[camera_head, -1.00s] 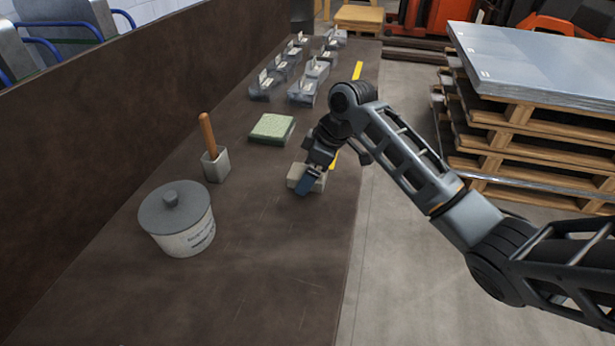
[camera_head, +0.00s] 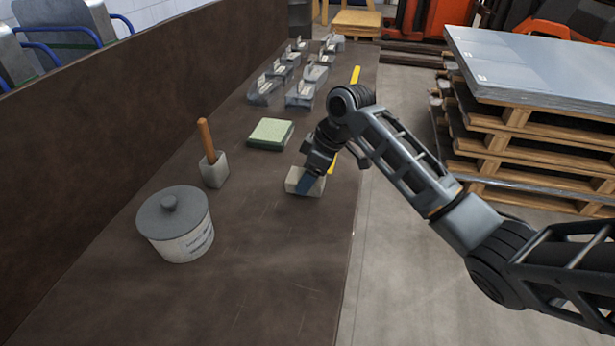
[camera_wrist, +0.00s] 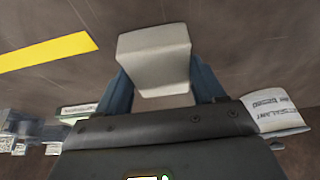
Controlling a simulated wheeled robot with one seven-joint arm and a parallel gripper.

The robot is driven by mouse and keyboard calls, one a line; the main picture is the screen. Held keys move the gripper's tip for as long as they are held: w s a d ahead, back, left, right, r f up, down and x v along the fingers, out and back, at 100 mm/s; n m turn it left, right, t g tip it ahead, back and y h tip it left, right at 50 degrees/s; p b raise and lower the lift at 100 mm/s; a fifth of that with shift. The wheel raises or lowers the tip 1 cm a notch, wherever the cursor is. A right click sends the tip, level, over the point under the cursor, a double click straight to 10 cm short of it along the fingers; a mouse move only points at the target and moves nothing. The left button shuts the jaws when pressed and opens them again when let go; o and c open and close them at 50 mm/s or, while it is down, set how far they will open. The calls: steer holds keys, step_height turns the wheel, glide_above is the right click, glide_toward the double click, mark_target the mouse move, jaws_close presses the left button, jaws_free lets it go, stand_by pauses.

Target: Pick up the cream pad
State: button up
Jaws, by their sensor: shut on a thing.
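The cream pad (camera_head: 293,181) is a small pale block near the right edge of the brown table. My gripper (camera_head: 309,184) is over it, with its blue fingers along the pad's sides. In the wrist view the cream pad (camera_wrist: 155,57) sits between the two blue fingers of my gripper (camera_wrist: 158,88), which are shut on it. Part of the pad is hidden by the gripper in the head view. I cannot tell whether the pad touches the table.
A wooden-handled tool in a grey block (camera_head: 214,170) and a lidded tub (camera_head: 178,224) stand to the left. Several grey metal pieces (camera_head: 302,93) are farther back. The front table is clear.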

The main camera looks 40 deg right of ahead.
mark_target(299, 175)
steer(key=shift+r, duration=0.6)
step_height(299, 175, up, 3)
steer(key=shift+w, duration=0.1)
steer(key=s+d+r+b, duration=0.1)
steer(key=s+d+r, duration=0.5)
steer(key=d, duration=0.3)
steer(key=shift+s+d+r, duration=0.3)
steer(key=shift+d+r, duration=0.1)
steer(key=shift+r, duration=0.25)
steer(key=o, duration=0.5)
steer(key=c, duration=0.4)
